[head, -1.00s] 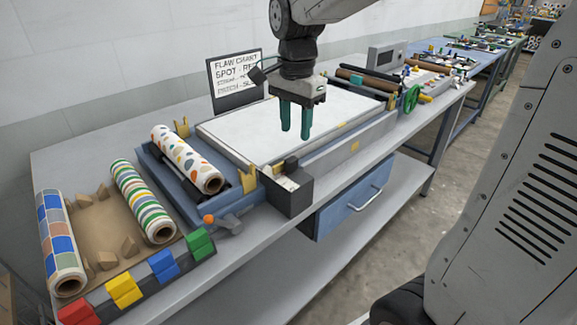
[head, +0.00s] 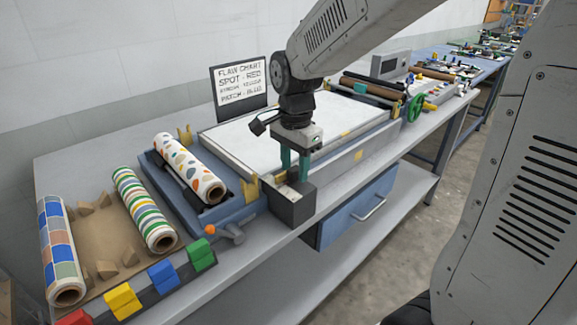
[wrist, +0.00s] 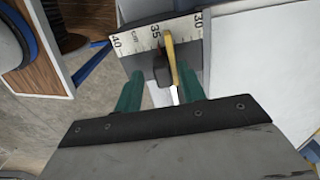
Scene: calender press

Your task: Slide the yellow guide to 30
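In the wrist view the yellow guide (wrist: 171,58) is a slim upright pointer with a dark block beside it. It stands at a white scale (wrist: 140,39) marked 40, 35 and 30 from left to right. Its tip is between 35 and 30, nearer 35. My gripper (wrist: 160,90) is open, with its green fingers either side of the guide; the right finger is closer to it. Whether they touch is unclear. In the head view my gripper (head: 295,172) is down at the dark box (head: 292,207) on the bench's front edge, hiding the scale area.
A flat white bed (head: 250,138) lies behind the gripper. A spotted roll (head: 188,165) sits in a blue cradle to the left, with yellow brackets (head: 252,188) nearby. An orange-knobbed lever (head: 210,230) is front left. A sign (head: 240,85) stands behind.

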